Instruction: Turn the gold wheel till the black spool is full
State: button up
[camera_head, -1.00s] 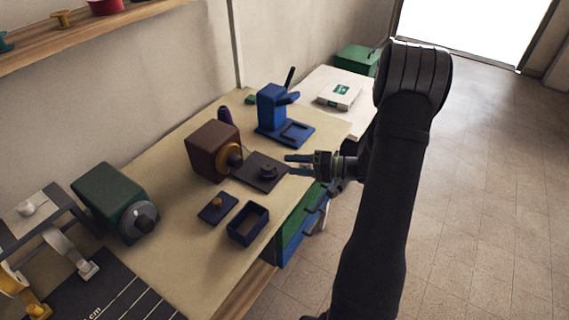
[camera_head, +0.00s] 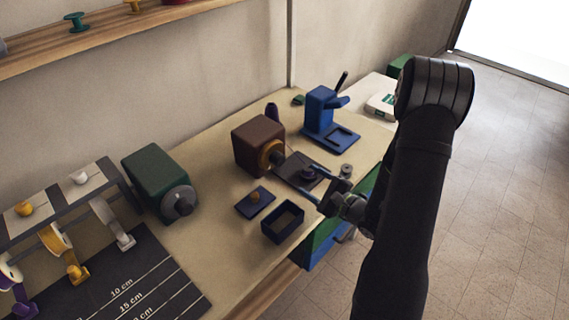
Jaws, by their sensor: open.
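The gold wheel (camera_head: 270,154) is on the front face of a brown box (camera_head: 256,143) near the middle of the bench. A small dark spool (camera_head: 307,173) stands on a dark plate (camera_head: 293,163) just right of the wheel. How much is wound on the spool is too small to tell. My gripper (camera_head: 309,181) is open, its fingers pointing left towards the spool from the bench's front side. The fingertips are close to the spool and partly overlap it in the picture; I cannot tell whether they touch. The gripper is apart from the gold wheel.
A green box with a grey wheel (camera_head: 158,182) stands left. A blue stand (camera_head: 325,118) is behind the spool. A ruled black mat (camera_head: 150,282) lies front left.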

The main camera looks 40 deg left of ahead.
aim_at(282, 162)
jog(key=a, duration=1.1)
jog(key=shift+a, duration=0.1)
jog(key=c, duration=1)
